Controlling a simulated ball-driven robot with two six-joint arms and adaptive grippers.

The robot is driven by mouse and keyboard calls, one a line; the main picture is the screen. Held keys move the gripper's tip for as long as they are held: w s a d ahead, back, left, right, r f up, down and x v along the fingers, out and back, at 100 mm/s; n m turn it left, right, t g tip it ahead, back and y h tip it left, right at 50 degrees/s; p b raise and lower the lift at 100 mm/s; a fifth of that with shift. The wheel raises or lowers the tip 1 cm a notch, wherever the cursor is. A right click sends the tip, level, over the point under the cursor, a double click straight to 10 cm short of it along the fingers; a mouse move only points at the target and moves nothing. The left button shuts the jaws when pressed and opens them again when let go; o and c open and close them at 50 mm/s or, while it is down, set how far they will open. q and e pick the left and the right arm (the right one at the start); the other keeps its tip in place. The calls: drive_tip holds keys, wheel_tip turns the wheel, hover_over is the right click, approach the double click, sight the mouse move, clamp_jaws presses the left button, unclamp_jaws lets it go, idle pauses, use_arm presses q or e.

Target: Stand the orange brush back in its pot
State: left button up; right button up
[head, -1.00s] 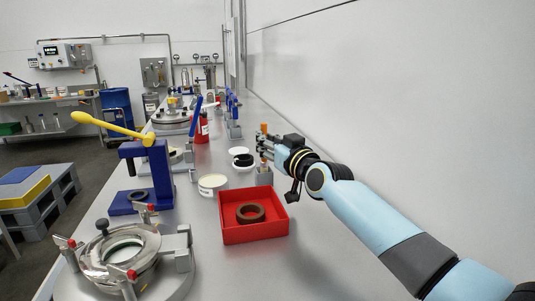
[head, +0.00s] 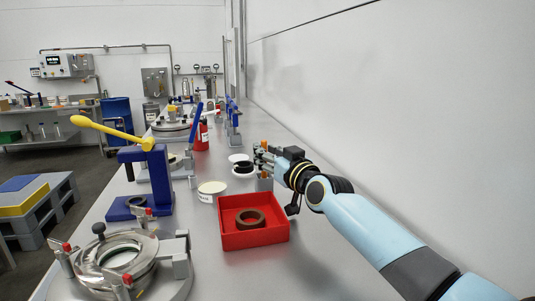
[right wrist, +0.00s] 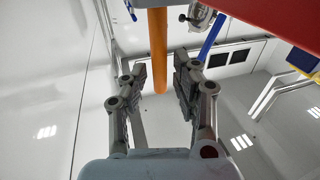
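The orange brush (head: 264,144) stands upright at the grey pot (head: 265,184), its lower end apparently inside the pot. The pot is on the bench behind the red tray. My right gripper (head: 261,158) is around the brush handle, above the pot. In the right wrist view the orange handle (right wrist: 158,50) runs between the two fingertips, which are spread wider than the handle, with a clear gap on the right side. The bristles are hidden. My left gripper is not in view.
The red tray (head: 229,239) holding a brown ring (head: 249,219) stands just in front of the pot. A white-lidded tub (head: 212,191), a dark round piece (head: 243,167) and a blue press with a yellow lever (head: 146,180) stand to the left. The wall is close on the right.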

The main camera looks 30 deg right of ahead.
drive_tip(key=shift+o, duration=0.4)
drive_tip(key=shift+r, duration=0.1)
drive_tip(key=shift+r+p, duration=0.3)
drive_tip(key=shift+p, duration=0.1)
drive_tip(key=shift+r+p, duration=0.5)
drive_tip(key=shift+p, duration=0.05)
drive_tip(key=s+f+p, duration=0.1)
drive_tip(key=s+p, duration=0.3)
drive_tip(key=s, duration=0.8)
drive_tip(key=shift+d, duration=0.2)
drive_tip(key=shift+f, duration=0.1)
